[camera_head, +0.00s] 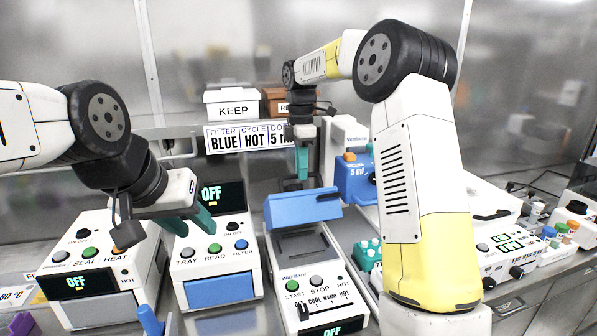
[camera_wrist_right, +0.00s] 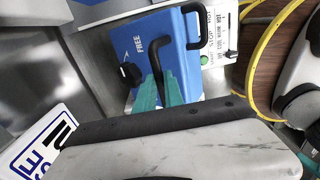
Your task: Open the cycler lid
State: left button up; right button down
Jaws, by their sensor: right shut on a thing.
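The cycler (camera_head: 316,283) is a white device at the lower middle of the head view, with START and STOP buttons and a COOL, WARM, HOT slider. Its blue lid (camera_head: 303,209) is tilted up at the back, with the dark well showing in front. In the right wrist view the lid (camera_wrist_right: 180,28) shows a FREE mark, a black knob and black bars. My right gripper (camera_head: 303,163) reaches down behind the lid. Its green fingers (camera_wrist_right: 160,92) are shut on a black bar (camera_wrist_right: 153,58). My left gripper (camera_head: 192,218) looks open and empty above the neighbouring device.
A white device (camera_head: 212,248) with TRAY, READ and FILTER buttons stands left of the cycler. A sealer (camera_head: 95,270) stands further left. A blue device (camera_head: 354,178) is behind right. A KEEP box (camera_head: 232,103) and a settings card (camera_head: 247,137) are at the back.

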jog(key=shift+f, duration=0.25)
jog(key=c, duration=1.5)
grip_release()
jog(key=shift+w, duration=0.1)
jog(key=shift+o, duration=0.2)
jog(key=shift+r, duration=0.15)
jog(key=shift+w+r, duration=0.15)
jog(key=shift+r, duration=3.7)
